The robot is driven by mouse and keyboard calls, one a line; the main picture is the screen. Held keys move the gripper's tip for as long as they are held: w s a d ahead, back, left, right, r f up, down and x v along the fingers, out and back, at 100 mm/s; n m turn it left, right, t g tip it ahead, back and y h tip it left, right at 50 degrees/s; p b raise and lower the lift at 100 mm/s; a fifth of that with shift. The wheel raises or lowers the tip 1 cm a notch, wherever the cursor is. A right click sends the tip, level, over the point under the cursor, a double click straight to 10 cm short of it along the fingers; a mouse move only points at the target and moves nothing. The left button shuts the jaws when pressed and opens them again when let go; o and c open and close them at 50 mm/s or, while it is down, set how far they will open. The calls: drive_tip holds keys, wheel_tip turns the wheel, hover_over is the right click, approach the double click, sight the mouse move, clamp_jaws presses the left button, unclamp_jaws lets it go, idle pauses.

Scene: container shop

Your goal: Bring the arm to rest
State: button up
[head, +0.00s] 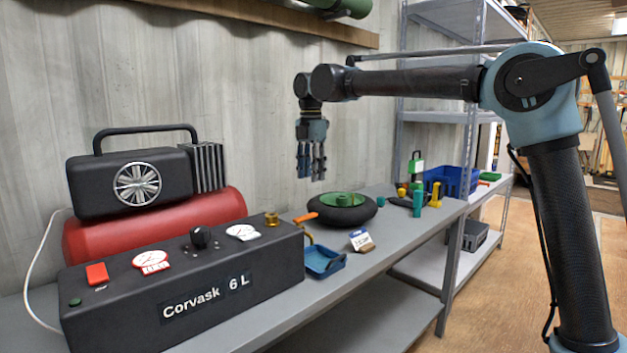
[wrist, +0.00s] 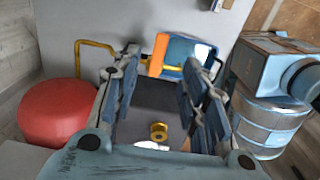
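My gripper (head: 311,172) hangs from my outstretched arm with its fingers pointing down, in the air above the bench. In the wrist view its fingers (wrist: 165,100) stand apart, with nothing held between them. Below and to the left of it in the head view is a black compressor (head: 190,285) labelled "Corvask 6 L", with a red tank (head: 80,240). A brass fitting (head: 271,219) on the compressor shows between the fingers in the wrist view (wrist: 158,131).
A metal shelf post (head: 476,135) stands behind my arm.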

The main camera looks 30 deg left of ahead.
idle(0.5)
drive_tip(key=w+d+m, duration=0.4)
drive_tip(key=w+d, duration=0.1)
drive_tip(key=d, duration=0.5)
drive_tip(key=w+d+m, duration=0.4)
drive_tip(key=d, duration=0.6)
drive_tip(key=d+f+m, duration=0.3)
drive_tip(key=d+m, duration=0.1)
drive_tip(key=d, duration=0.7)
drive_tip(key=d+f+m, duration=0.3)
drive_tip(key=d+m, duration=0.1)
drive_tip(key=d, duration=0.7)
drive_tip(key=s+d+f+m+t, duration=0.1)
drive_tip(key=s+d+f+m, duration=0.7)
drive_tip(key=d+f, duration=0.4)
drive_tip(key=s+d+f+m+t, duration=0.1)
drive_tip(key=s+d+f+m, duration=0.7)
drive_tip(key=d+f, duration=0.4)
drive_tip(key=shift+s+d+m, duration=0.3)
drive_tip(key=shift+s+d, duration=0.05)
drive_tip(key=shift+s, duration=0.45)
drive_tip(key=shift+c, duration=0.2)
drive_tip(key=shift+c, duration=0.6)
